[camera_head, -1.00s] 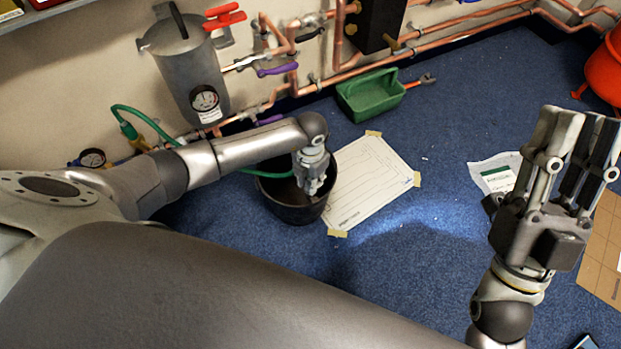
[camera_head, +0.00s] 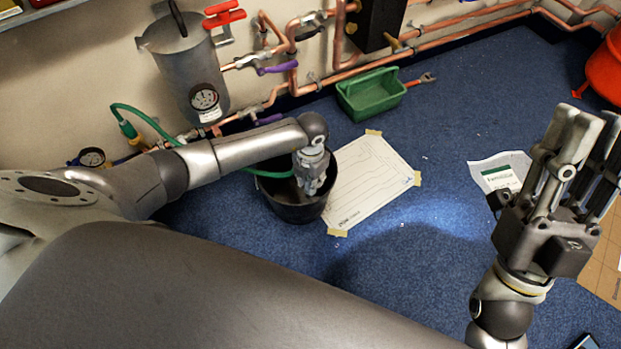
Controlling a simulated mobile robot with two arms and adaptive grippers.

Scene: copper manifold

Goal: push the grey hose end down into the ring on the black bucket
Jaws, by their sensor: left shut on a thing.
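The black bucket (camera_head: 288,212) stands on the blue carpet left of centre. My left gripper (camera_head: 311,190) points down over its right part, shut on the hose end. The grey hose end is hidden by the fingers, and so is the ring, so I cannot tell how the two meet. The green hose (camera_head: 280,173) runs from behind my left arm to the gripper, and its other part arches near the wall (camera_head: 132,108). My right gripper (camera_head: 590,118) is raised at the right, fingers up and apart, with nothing between them.
A taped paper sheet (camera_head: 370,182) lies just right of the bucket. A green tray (camera_head: 372,96) and a wrench (camera_head: 427,78) lie near the copper pipes (camera_head: 440,47). A metal tank (camera_head: 185,65) is on the wall.

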